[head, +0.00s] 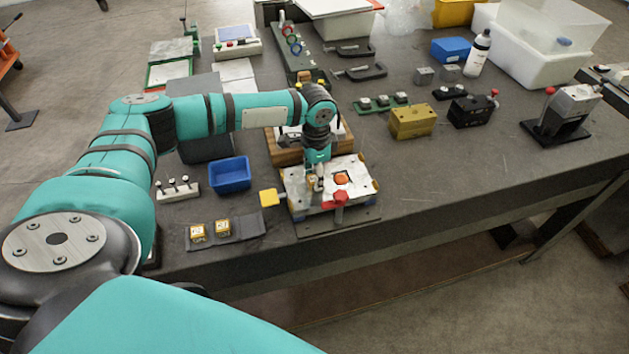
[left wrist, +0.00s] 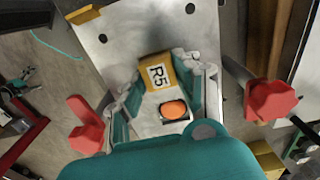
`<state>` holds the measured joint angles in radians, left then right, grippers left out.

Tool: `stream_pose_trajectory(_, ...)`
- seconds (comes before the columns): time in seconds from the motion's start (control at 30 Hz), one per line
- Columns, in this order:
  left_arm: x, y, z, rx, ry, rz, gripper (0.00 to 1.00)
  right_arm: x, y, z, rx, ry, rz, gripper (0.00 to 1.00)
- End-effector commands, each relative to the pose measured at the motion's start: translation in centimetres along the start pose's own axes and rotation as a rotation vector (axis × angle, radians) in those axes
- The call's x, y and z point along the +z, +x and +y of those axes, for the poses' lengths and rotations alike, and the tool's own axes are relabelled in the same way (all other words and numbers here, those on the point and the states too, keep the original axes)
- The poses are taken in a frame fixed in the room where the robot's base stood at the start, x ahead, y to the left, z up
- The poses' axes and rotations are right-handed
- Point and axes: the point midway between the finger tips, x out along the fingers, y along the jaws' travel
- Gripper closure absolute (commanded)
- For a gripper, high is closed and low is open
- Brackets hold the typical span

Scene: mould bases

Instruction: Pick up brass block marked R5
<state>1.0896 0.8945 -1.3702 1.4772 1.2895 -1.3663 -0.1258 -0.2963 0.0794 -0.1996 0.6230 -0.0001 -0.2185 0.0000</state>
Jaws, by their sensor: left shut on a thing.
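The brass block marked R5 (left wrist: 157,73) shows in the left wrist view, its white label facing the camera. My left gripper (left wrist: 160,88) is shut on it, with a finger on either side. In the head view my left gripper (head: 318,184) points down over the metal mould plate (head: 361,188), also under the block in the left wrist view (left wrist: 118,58). In the head view the gripper hides most of the block. I cannot tell whether the block touches the plate. My right gripper is in neither view.
An orange disc (head: 341,179) and a red clamp knob (head: 340,197) are close beside my gripper. Two labelled brass blocks (head: 197,233) lie on a dark mat (head: 248,223). A blue bin (head: 230,174) stands left. The table's right front is clear.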

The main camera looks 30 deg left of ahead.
Motion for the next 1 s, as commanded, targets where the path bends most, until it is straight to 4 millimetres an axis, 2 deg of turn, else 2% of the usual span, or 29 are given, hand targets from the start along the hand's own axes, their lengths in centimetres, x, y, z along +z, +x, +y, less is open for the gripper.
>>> stream_pose_trajectory(0.03, 0.0, 0.0, 0.0, -0.001, 0.000, 0.000, 0.93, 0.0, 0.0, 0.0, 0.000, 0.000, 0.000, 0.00)
stream_pose_trajectory(0.1, 0.0, 0.0, 0.0, -0.001, -0.001, 0.000, 1.00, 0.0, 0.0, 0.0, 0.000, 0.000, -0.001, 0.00)
stream_pose_trajectory(0.47, -0.1, -0.6, -0.1, -0.001, -0.001, 0.003, 1.00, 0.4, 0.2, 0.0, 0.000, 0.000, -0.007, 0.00)
stream_pose_trajectory(0.57, -0.1, -1.9, -0.1, -0.003, -0.001, 0.005, 1.00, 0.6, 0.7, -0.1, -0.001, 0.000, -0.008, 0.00)
stream_pose_trajectory(0.9, -0.1, -8.3, -0.1, -0.002, 0.000, 0.004, 1.00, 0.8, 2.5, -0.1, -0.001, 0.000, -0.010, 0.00)
stream_pose_trajectory(1.0, -0.2, -9.2, 0.4, -0.002, -0.014, 0.004, 1.00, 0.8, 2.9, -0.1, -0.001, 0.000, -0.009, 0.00)
